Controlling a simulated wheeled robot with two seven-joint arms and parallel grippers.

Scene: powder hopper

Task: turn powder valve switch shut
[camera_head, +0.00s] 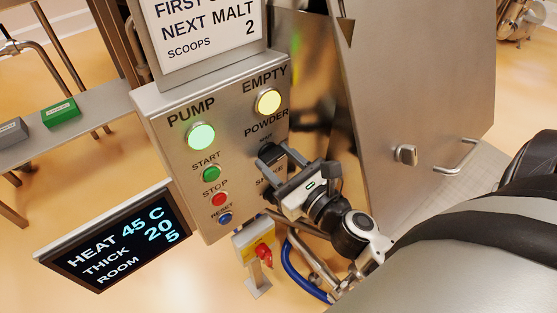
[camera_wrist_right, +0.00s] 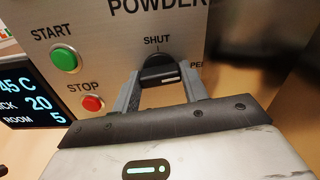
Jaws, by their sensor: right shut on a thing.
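The powder valve switch (camera_wrist_right: 158,66) is a black rotary knob on the steel control panel, below the word POWDER. The word SHUT stands above it, and part of another label shows to its right, cut off by my finger. A pale line on the knob lies nearly level, slanting slightly. My right gripper (camera_wrist_right: 163,78) is shut on the knob, with one grey finger on each side. In the head view my right gripper (camera_head: 271,169) reaches the panel from the lower right and hides most of the switch. My left gripper is not in view.
The panel (camera_head: 185,165) also bears a lit green PUMP lamp (camera_head: 201,137), a lit yellow EMPTY lamp (camera_head: 269,101), and START (camera_head: 211,174), STOP (camera_head: 219,199) and RESET (camera_head: 224,219) buttons. A display (camera_head: 115,240) is at lower left. A large steel wall (camera_head: 420,90) stands right.

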